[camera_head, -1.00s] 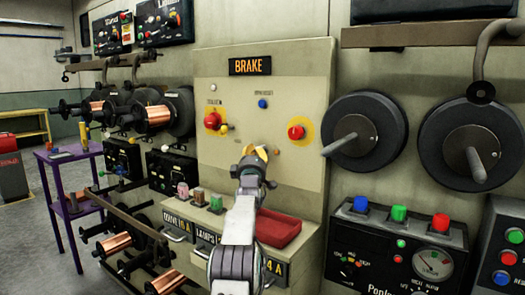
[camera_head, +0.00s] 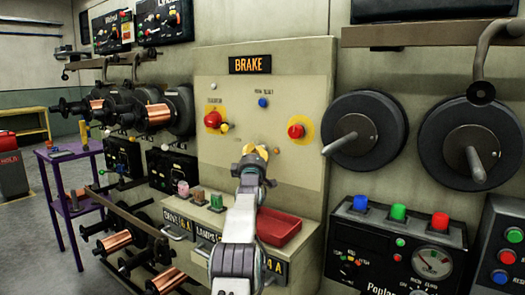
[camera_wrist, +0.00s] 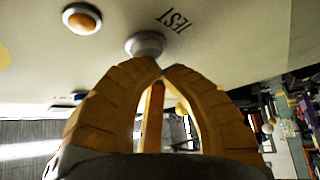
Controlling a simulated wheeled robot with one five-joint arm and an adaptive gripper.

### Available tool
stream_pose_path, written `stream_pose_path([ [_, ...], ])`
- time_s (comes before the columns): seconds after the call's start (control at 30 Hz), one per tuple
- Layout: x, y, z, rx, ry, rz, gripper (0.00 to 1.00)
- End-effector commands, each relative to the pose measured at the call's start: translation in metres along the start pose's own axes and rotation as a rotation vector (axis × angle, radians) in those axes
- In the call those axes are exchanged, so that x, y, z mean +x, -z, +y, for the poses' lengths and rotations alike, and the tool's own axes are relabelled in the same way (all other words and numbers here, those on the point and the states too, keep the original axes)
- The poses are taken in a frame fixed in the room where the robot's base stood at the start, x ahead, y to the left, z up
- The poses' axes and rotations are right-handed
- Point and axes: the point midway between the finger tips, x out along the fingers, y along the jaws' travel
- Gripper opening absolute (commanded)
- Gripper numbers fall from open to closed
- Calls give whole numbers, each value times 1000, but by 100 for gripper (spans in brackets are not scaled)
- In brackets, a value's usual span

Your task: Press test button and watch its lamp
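The grey round test button (camera_wrist: 146,44) is on the pale panel in the wrist view, beside an upside-down "TEST" label (camera_wrist: 172,21). An orange round lamp (camera_wrist: 82,19) in a pale ring is left of the button there. A small orange-brown lamp (camera_head: 276,150) shows right of my gripper in the head view. I cannot tell if it is lit. My gripper (camera_wrist: 160,70) has its yellow-brown fingertips together, with nothing seen between them. The tips are at the button's near edge; contact is unclear. In the head view my gripper (camera_head: 257,152) covers the button.
The BRAKE panel (camera_head: 225,152) also has red knobs at left (camera_head: 212,119) and right (camera_head: 296,131), and a blue button (camera_head: 262,103). A red tray (camera_head: 278,228) lies below. Black reels (camera_head: 367,105) with projecting handles hang at right.

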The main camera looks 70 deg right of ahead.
Motion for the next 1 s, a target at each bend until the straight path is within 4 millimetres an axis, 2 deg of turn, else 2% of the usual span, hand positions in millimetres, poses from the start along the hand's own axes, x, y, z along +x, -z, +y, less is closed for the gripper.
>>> stream_pose_path([
  [0.6, -14, 8, -1, 0, 4, 8, 0],
  [1.0, -15, 9, 0, 0, 5, 8, 0],
])
